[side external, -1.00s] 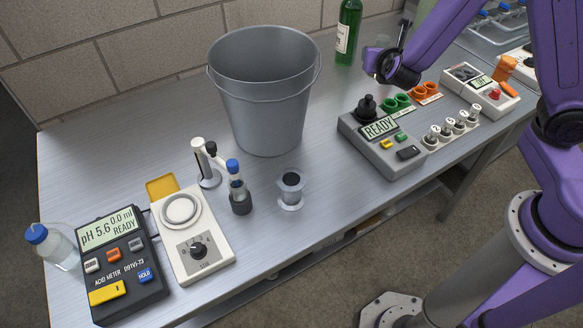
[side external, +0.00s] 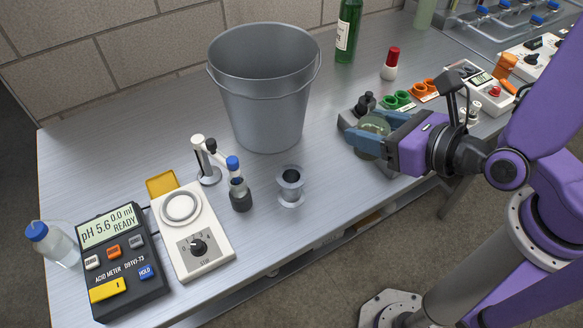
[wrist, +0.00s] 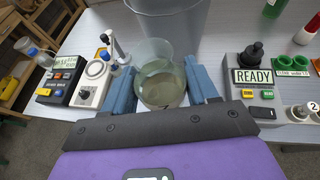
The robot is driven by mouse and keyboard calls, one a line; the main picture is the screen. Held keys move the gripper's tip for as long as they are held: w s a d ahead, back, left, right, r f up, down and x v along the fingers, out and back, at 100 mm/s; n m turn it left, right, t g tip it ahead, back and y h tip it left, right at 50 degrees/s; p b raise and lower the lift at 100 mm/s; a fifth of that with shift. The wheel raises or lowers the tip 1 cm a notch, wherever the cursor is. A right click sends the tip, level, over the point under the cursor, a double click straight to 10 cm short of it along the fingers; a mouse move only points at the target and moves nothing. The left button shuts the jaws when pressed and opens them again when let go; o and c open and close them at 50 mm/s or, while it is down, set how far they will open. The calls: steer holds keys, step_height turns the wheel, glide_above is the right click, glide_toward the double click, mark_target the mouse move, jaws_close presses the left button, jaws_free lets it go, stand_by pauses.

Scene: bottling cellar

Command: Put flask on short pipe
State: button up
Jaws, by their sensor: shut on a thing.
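The flask (side external: 374,126) is clear glass with a wide mouth and some pale greenish liquid. In the wrist view the flask (wrist: 160,86) sits between both blue fingers. My gripper (side external: 364,132) is shut on it and holds it in front of the READY device, right of the short pipe. The gripper also shows in the wrist view (wrist: 162,92). The short pipe (side external: 290,188) is a grey flanged piece standing upright on the bench, with its bore open at the top. The flask is apart from it. I cannot make out the pipe in the wrist view.
A large metal bucket (side external: 264,95) stands behind the pipe. Left of the pipe are a small blue-capped bottle (side external: 238,185), a white stirrer (side external: 196,235) and an acid meter (side external: 120,262). The READY device (wrist: 252,78) is close right of the flask. Bench between flask and pipe is clear.

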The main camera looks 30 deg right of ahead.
steer(key=w+a+f, duration=0.2)
steer(key=w+f, duration=0.1)
steer(key=w+a+f, duration=0.3)
steer(key=w, duration=0.1)
steer(key=w+a+f, duration=0.3)
steer(key=shift+w+a+f, duration=0.15)
steer(key=shift+w+f, duration=0.1)
steer(key=shift+f, duration=0.05)
steer(key=shift+w+a+f, duration=0.1)
steer(key=shift+f, duration=1.55)
steer(key=shift+f, duration=0.15)
steer(key=o, duration=1.2)
steer(key=shift+c, duration=0.2)
